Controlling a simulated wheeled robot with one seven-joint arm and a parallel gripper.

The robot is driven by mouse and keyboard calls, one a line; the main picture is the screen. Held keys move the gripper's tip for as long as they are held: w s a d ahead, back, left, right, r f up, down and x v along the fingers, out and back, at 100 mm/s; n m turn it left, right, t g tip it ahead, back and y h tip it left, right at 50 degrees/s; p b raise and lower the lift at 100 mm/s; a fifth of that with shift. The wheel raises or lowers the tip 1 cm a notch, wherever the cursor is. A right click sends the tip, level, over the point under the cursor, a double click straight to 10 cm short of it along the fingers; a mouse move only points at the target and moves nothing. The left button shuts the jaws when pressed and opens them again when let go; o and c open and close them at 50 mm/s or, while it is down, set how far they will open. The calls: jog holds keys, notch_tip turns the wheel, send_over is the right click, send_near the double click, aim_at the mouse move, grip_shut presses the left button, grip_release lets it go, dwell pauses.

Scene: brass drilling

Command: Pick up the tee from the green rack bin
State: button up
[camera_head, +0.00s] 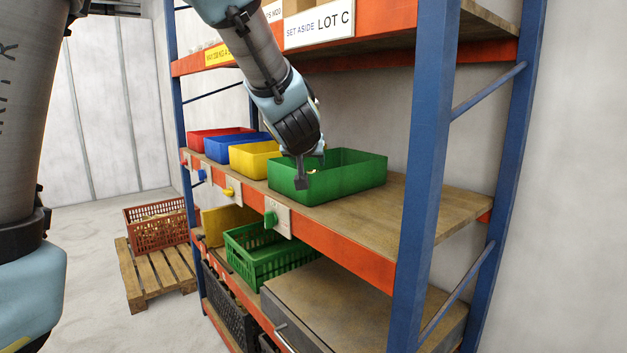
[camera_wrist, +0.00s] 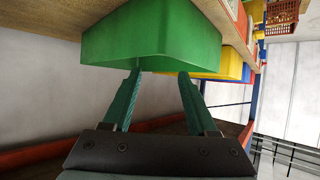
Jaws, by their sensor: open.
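The green rack bin (camera_head: 353,178) stands on the middle shelf, at the right end of a row of bins. My gripper (camera_head: 305,172) points down at the bin's near left side, with part of it overlapping the bin in the head view.
Yellow (camera_head: 254,160), blue (camera_head: 232,147) and red (camera_head: 215,133) bins stand to the left. The upper shelf beam (camera_head: 382,22) and blue upright (camera_head: 427,140) bound the space. A green crate (camera_head: 268,255) sits below. Bare shelf (camera_head: 420,205) lies right of the green bin.

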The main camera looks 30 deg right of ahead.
jog(key=b, duration=0.2)
send_near(313, 171)
jog(key=shift+x, duration=3.95)
jog(key=shift+a, duration=0.1)
grip_shut()
